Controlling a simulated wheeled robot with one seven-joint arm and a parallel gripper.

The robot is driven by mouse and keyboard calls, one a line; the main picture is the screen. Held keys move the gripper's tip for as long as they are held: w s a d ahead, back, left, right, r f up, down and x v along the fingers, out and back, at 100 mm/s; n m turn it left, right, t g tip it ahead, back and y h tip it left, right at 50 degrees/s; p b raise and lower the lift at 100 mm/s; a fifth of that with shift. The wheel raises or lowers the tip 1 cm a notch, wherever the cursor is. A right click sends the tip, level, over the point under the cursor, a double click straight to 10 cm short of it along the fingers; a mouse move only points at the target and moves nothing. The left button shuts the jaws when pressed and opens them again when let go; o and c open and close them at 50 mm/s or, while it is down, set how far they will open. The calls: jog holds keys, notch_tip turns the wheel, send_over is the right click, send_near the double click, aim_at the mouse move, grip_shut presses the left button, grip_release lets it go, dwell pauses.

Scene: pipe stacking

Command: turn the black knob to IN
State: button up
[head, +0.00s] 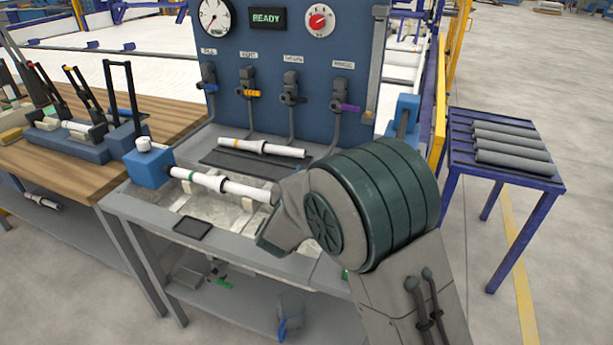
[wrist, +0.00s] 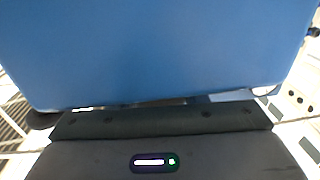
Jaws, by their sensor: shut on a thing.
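My gripper (wrist: 160,105) fills the bottom of the wrist view, its dark body close in front of a large plain blue face (wrist: 160,50). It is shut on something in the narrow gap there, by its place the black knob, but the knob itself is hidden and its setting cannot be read. In the head view my own arm covers the gripper and the right part of the bench. A white pipe with a green band (head: 215,183) runs from the left blue block (head: 149,165) to behind my arm. The right blue block (head: 403,112) shows partly above my arm.
The blue panel (head: 262,60) carries a gauge (head: 214,15), a READY display (head: 267,18), a red dial (head: 319,19) and several valves. Another white pipe (head: 262,147) lies on a dark strip. Grey pipes rest on the purple table (head: 500,165) at right.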

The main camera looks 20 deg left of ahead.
jog(key=shift+d+m+g+h+p, duration=0.15)
jog(key=shift+m+g+h+p, duration=0.2)
jog(key=shift+m+h, duration=0.85)
jog(key=shift+d+m+g+h+p, duration=0.15)
jog(key=shift+m+h+p, duration=0.4)
jog(key=shift+h, duration=1.15)
jog(key=shift+m, duration=0.25)
jog(key=o, duration=1)
jog(key=shift+c, duration=0.2)
jog(key=b+v, duration=0.1)
jog(key=v, duration=1.3)
jog(key=shift+w+a+r, duration=0.1)
jog(key=shift+w+a, duration=0.05)
